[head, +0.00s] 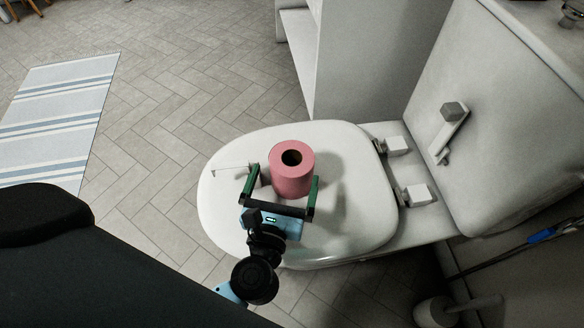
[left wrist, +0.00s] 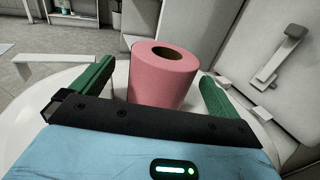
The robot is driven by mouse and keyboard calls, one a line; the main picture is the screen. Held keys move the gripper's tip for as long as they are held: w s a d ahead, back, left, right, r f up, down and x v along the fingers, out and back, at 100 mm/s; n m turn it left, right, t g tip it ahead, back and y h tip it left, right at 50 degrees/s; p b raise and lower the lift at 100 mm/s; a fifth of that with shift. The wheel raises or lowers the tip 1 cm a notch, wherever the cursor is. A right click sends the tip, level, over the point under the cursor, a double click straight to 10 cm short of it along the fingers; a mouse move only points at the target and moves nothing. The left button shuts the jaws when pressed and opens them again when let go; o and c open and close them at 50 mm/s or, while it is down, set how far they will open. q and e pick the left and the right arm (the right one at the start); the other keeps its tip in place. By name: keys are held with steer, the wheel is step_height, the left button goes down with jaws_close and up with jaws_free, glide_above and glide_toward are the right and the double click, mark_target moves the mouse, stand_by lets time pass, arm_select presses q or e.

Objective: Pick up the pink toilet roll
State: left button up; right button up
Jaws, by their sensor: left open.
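The pink toilet roll (head: 291,172) stands upright on the closed white toilet lid (head: 353,215) in the head view. It also shows in the left wrist view (left wrist: 160,84), with its dark core hole facing up. My left gripper (head: 283,183) is open, with one green finger on each side of the roll. In the left wrist view the left gripper's fingers (left wrist: 157,85) show a gap to the left of the roll and a smaller one to its right. The roll's lower part is partly hidden behind the gripper's black crossbar. My right gripper is not in view.
The toilet tank (head: 465,130) with a grey-capped lever rises at the right. A white cabinet (head: 365,60) stands behind the toilet. A striped rug (head: 60,120) lies on the tiled floor at left. A toilet brush holder (head: 440,312) is at lower right.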

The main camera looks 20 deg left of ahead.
mark_target(292, 165)
arm_select(q)
steer(key=w, duration=0.2)
steer(key=w+f+b, duration=0.1)
steer(key=w, duration=0.1)
steer(key=shift+a, duration=0.1)
steer(key=shift+w+a+r, duration=0.1)
steer(key=shift+w, duration=0.5)
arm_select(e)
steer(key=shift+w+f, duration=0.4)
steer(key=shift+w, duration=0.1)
arm_select(q)
steer(key=shift+c, duration=0.4)
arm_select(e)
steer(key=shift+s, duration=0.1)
arm_select(q)
steer(key=c, duration=1)
step_height(292, 165, up, 10)
steer(key=p, duration=0.6)
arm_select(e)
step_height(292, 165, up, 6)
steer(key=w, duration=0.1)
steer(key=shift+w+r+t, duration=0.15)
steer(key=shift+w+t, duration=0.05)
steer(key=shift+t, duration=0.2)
